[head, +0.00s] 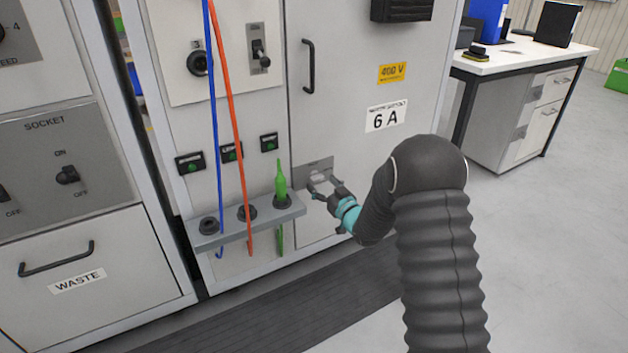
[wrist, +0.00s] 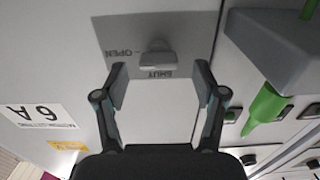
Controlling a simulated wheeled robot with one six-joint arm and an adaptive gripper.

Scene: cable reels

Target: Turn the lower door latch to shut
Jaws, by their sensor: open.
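The lower door latch (wrist: 157,60) is a small pale handle on a grey plate (wrist: 190,28) on the cabinet door. In the head view my gripper (head: 326,186) is in front of the plate (head: 313,167) and hides part of the latch.
Left of my gripper a grey socket shelf (head: 233,232) juts out, with a green plug (head: 281,182) standing in it. Blue (head: 214,110) and orange (head: 232,115) cables hang there. A black door handle (head: 308,66) is higher up. The floor at right is clear before a desk (head: 520,65).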

